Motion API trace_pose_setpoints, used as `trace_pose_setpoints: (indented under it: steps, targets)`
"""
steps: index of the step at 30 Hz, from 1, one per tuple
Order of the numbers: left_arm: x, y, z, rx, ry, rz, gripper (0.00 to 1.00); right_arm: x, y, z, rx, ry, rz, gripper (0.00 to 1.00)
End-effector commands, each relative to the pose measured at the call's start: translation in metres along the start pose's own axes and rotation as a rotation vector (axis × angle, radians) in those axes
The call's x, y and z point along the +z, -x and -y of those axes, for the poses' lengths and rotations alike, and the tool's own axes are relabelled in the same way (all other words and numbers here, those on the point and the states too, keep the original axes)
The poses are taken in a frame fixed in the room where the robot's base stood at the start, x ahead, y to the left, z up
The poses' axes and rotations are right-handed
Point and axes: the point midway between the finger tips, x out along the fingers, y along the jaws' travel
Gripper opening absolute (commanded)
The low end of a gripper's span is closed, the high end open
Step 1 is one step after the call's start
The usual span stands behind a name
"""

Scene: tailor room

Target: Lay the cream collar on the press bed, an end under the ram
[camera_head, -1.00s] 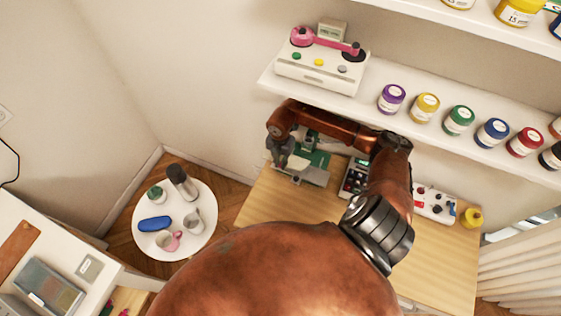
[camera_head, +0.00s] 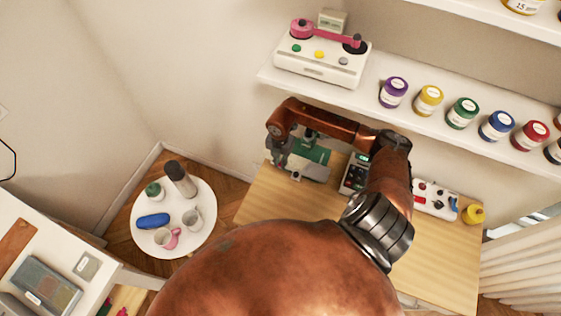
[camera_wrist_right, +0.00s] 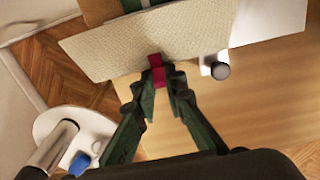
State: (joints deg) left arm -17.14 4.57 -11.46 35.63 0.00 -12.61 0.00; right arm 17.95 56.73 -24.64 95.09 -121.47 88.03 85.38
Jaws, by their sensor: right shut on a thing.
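My right gripper (camera_wrist_right: 160,90) is shut on a small red tab (camera_wrist_right: 157,70) at the near edge of the cream collar (camera_wrist_right: 110,45). The collar is a wide, pale, textured strip across the top of the wrist view, in front of the press. In the head view my right gripper (camera_head: 276,160) is at the left side of the green press (camera_head: 317,154) on the wooden table. My arm hides part of the press. The ram and the collar's far edge cannot be made out clearly, nor whether the collar touches the bed. My left gripper is not in view.
A dark keypad device (camera_head: 354,174) and a white control box (camera_head: 436,200) stand right of the press, with a yellow bottle (camera_head: 473,214) beyond. A shelf (camera_head: 375,107) with jars hangs above. A round white table (camera_head: 145,210) with cups stands left. The wooden table's front is clear.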

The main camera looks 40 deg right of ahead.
Motion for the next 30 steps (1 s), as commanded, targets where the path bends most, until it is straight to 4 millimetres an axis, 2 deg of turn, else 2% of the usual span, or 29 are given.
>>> trace_pose_setpoints:
  steps: [25,26,30]
  targets:
    - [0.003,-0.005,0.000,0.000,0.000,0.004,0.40,0.000,-0.009,0.000,0.000,-0.001,0.000,0.01]
    - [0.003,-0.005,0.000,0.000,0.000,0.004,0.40,0.000,-0.009,0.000,0.000,-0.001,0.000,0.11]
    - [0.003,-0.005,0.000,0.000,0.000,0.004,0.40,0.000,-0.009,0.000,0.000,-0.001,0.000,0.21]
